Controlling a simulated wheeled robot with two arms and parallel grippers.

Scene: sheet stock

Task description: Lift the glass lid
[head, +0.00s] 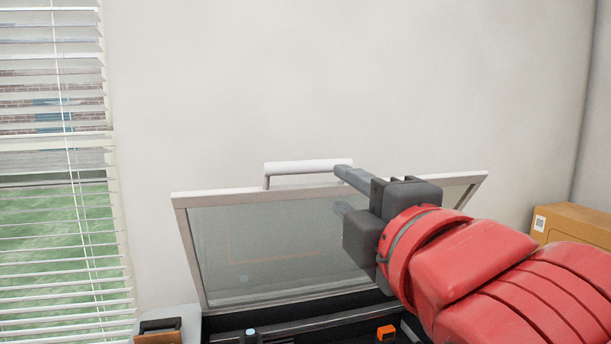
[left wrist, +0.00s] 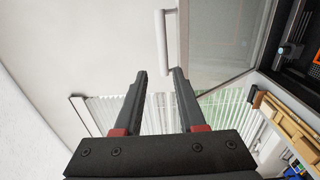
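The glass lid (head: 270,225) has a pale frame and stands tilted up, open, above a dark machine body. Its white bar handle (head: 308,167) is on the top edge. In the left wrist view the lid (left wrist: 222,40) is at upper right, with the handle (left wrist: 160,40) just past the fingertips. My left gripper (head: 345,191) is at the right end of the handle, its fingers apart. In the left wrist view its two fingers (left wrist: 159,73) have a clear gap with nothing held. Whether the upper finger touches the handle I cannot tell. My right gripper is not in view.
A cardboard box (head: 575,224) stands at the right. Window blinds (head: 60,200) hang at the left. The machine's dark interior (head: 290,320) shows below the lid, with an orange part (head: 386,332). The bare wall (head: 350,80) behind leaves free room above the handle.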

